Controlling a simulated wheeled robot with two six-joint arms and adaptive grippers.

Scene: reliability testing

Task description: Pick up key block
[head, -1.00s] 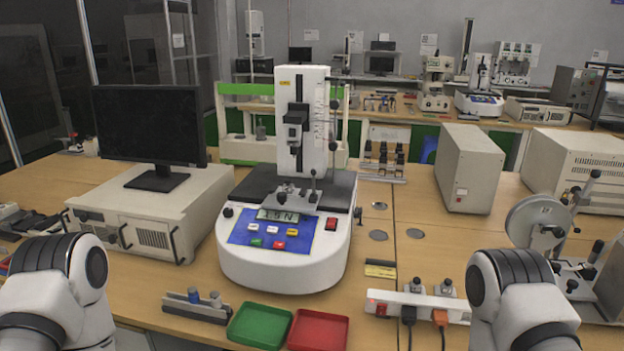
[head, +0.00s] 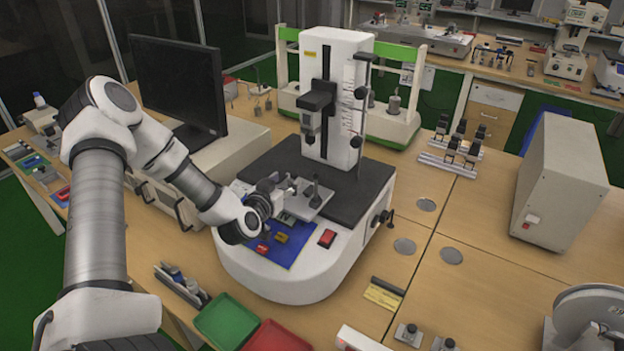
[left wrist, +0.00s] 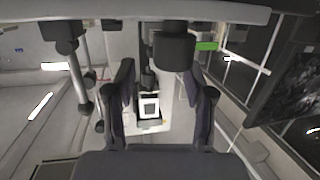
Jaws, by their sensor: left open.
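The white test machine (head: 345,265) stands on the bench with a metal fixture (head: 310,203) on its dark platform. My left gripper (head: 284,187) is at the front left of this fixture, below the machine's press head. Its fingers are small and partly hidden there. In the left wrist view the left gripper (left wrist: 162,95) is open, its two dark fingers apart. A dark-framed piece with a white face (left wrist: 149,107) shows between them, with no visible contact. I cannot tell whether it is the key block, nor pick out the key block in the head view. My right gripper is out of view.
A monitor (head: 178,82) stands close behind my left arm. A green tray (head: 226,320) and a red tray (head: 275,338) lie at the front edge, by a small metal holder (head: 181,284).

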